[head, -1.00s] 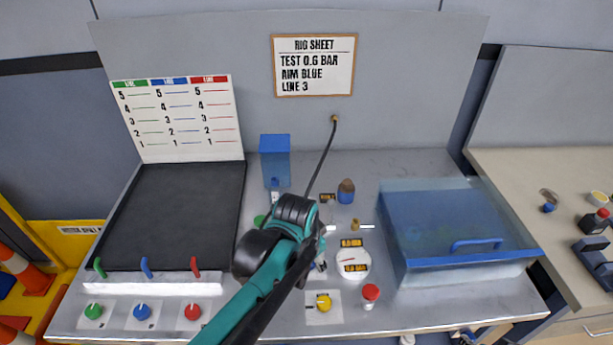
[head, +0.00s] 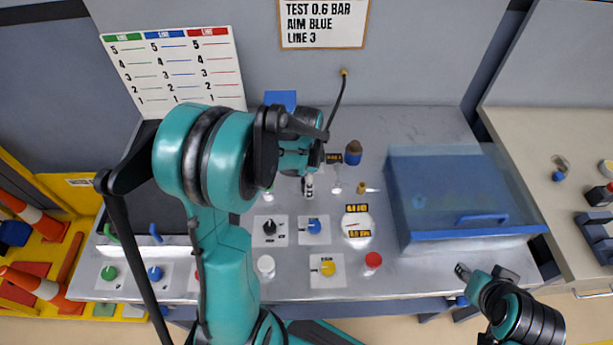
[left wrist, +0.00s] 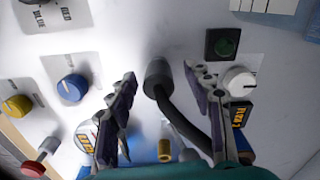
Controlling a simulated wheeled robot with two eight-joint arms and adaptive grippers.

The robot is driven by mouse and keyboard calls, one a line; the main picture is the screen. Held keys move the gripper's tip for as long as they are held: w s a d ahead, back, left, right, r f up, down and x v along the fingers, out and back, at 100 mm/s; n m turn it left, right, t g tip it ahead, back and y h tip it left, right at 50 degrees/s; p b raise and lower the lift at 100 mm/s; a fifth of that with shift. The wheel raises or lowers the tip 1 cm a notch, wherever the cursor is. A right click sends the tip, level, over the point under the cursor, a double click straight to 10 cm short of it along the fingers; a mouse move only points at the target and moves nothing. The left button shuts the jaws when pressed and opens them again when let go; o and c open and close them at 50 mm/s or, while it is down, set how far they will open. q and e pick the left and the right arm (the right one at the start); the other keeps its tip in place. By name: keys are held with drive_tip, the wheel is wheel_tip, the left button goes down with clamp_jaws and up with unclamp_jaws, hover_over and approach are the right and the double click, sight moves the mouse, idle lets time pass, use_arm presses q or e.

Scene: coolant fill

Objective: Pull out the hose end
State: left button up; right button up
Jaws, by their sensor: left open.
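In the left wrist view the hose end (left wrist: 157,76) is a dark cylindrical plug standing against the grey panel. Its black hose (left wrist: 182,117) bends away toward the bottom right. My left gripper (left wrist: 160,72) is open, with one finger on each side of the hose end; I cannot tell whether either finger touches it. In the head view the hose (head: 339,100) runs down from the back wall and goes behind my left arm, which hides the hose end and most of my left gripper. My right gripper (head: 484,270) is at the lower right, away from the bench top; its opening is unclear.
A blue knob (left wrist: 72,87) and a white knob (left wrist: 238,82) flank the hose end.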

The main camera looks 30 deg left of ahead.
use_arm(q)
drive_tip(key=shift+f, duration=0.65)
clamp_jaws()
drive_tip(key=c, duration=0.8)
unclamp_jaws()
drive_tip(key=shift+c, duration=1)
drive_tip(key=shift+r, duration=0.4)
drive_tip(key=shift+r+p, duration=1.95)
drive_tip(key=shift+r, duration=0.45)
